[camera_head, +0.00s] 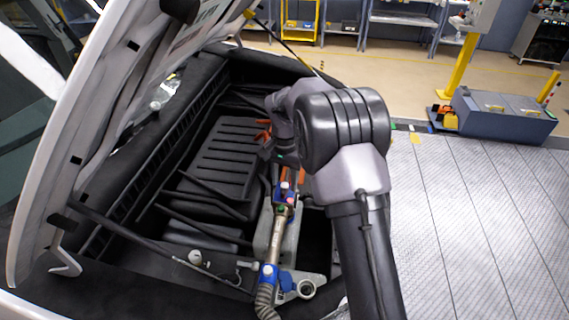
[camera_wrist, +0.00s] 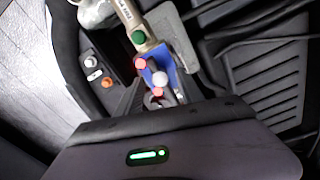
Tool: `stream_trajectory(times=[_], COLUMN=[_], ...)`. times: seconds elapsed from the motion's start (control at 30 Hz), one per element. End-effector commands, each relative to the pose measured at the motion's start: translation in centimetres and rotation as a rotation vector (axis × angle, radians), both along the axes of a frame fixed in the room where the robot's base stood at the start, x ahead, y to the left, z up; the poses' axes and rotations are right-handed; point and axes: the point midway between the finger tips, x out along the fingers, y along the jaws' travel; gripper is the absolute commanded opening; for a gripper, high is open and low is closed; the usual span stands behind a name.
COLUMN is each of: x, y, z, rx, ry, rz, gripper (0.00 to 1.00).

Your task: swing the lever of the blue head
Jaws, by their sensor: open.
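The filling tool stands in the open front compartment. Its blue head (camera_head: 282,190), with red and white buttons, is at the upper end of a metallic tube (camera_head: 276,235). In the wrist view the blue head (camera_wrist: 181,79) is just beyond my gripper's dark housing (camera_wrist: 170,158), which bears a green light. I cannot make out the lever clearly; the housing hides part of the head. My gripper (camera_head: 280,155) is open, just above the head in the head view, and partly covered by my arm.
A second blue fitting (camera_head: 268,275) joins the tube to a ribbed grey hose (camera_head: 265,303). A pale bracket with a round opening (camera_head: 306,289) sits beside it. The raised hood (camera_head: 95,130) bounds the left side. Open floor (camera_head: 470,220) lies at right.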

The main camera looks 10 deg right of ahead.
Motion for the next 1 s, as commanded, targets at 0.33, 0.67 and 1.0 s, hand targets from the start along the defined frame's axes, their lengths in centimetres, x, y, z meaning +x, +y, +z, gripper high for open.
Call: stream_trajectory(times=[0.33, 0.67, 1.0], x=[0.1, 0.1, 0.0], y=[0.0, 0.0, 0.0], z=[11.8, 15.6, 15.6], rx=[0.0, 0.0, 0.0], ry=[-0.005, -0.003, -0.001], rz=[0.0, 0.0, 0.0], gripper=[0.45, 0.45, 0.45])
